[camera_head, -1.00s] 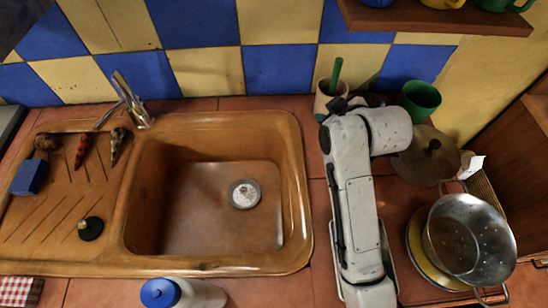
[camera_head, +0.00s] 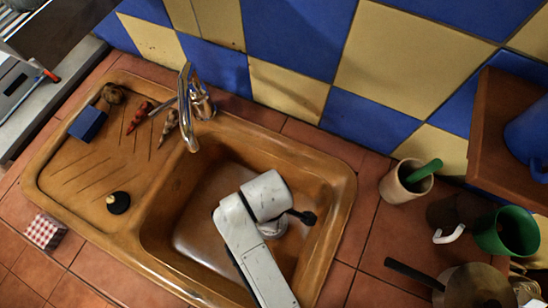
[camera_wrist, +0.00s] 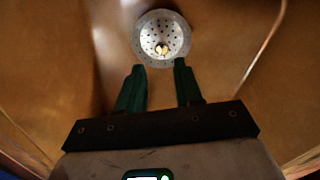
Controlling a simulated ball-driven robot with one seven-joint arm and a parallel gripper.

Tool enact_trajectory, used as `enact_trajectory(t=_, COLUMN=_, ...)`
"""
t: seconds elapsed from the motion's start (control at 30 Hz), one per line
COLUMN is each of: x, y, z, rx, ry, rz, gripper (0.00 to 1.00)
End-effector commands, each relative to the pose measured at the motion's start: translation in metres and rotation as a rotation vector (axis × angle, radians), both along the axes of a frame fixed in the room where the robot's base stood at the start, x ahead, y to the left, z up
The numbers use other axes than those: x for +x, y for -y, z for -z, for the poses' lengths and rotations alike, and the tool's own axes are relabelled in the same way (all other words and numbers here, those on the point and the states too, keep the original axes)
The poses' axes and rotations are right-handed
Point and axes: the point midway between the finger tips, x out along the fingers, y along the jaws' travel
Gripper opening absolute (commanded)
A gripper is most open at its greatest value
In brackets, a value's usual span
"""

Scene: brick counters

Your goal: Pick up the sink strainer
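The sink strainer (camera_wrist: 146,38) is a round, perforated pale metal disc with a small shiny centre. It lies on the floor of the brown sink basin (camera_head: 205,205). My gripper (camera_wrist: 159,66) has two dark green fingers, spread apart with nothing between them. In the wrist view, the fingertips point toward the strainer's near edge. I cannot tell the height between them. In the head view, my white arm reaches over the basin and hides most of the strainer and the fingers.
A chrome faucet (camera_head: 188,105) rises behind the basin. The drainboard holds a blue block (camera_head: 87,123), a black plug (camera_head: 118,202) and several small items. A beige cup (camera_head: 402,184), green mug (camera_head: 508,232) and pan (camera_head: 475,287) stand at the right. The basin walls surround my gripper.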

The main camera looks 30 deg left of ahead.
Motion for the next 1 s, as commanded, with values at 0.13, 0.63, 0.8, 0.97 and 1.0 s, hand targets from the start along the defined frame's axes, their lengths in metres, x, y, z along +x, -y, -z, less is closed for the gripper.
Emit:
enact_trajectory(t=0.13, x=0.0, y=0.0, z=0.023, rx=-0.001, ry=-0.001, rz=0.001, gripper=0.35)
enact_trajectory(t=0.63, x=-0.003, y=0.001, z=0.075, rx=0.001, ry=0.0, rz=0.002, gripper=0.35)
enact_trajectory(t=0.8, x=-0.003, y=0.002, z=0.088, rx=0.003, ry=0.001, rz=0.003, gripper=0.35)
enact_trajectory(t=0.97, x=-0.002, y=0.002, z=0.088, rx=0.003, ry=0.002, rz=0.004, gripper=0.35)
enact_trajectory(t=1.0, x=-0.002, y=0.002, z=0.088, rx=0.003, ry=0.002, rz=0.004, gripper=0.35)
